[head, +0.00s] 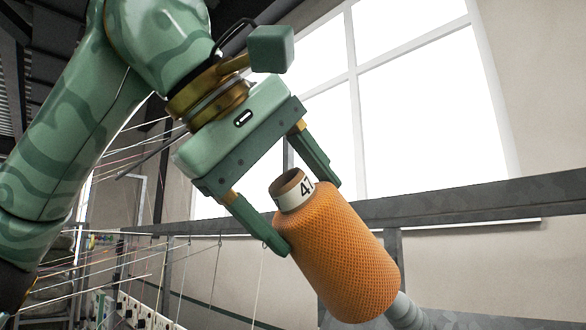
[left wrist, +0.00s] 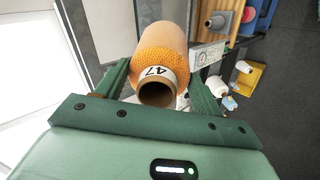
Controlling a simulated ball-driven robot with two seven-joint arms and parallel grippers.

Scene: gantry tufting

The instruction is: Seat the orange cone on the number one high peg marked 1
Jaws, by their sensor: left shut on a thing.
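The orange cone (head: 342,255) is a textured yarn package on a brown tube with a white band marked 47. My left gripper (head: 307,217) is shut on it near its narrow, labelled end. The cone is tilted in the head view, its wide end down to the right. A grey rounded piece (head: 406,312) shows at that wide end; I cannot tell if it is a peg or how they meet. In the left wrist view the cone (left wrist: 162,50) sits between the fingers with its tube mouth toward me. No peg marked 1 can be read. My right gripper is not in view.
A dark rail (head: 455,205) crosses behind the cone, with thin threads at left. In the left wrist view a grey peg-like piece (left wrist: 218,20) stands at upper right. Below it are white cones (left wrist: 243,67) and a yellow tray (left wrist: 258,78) near the dark floor.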

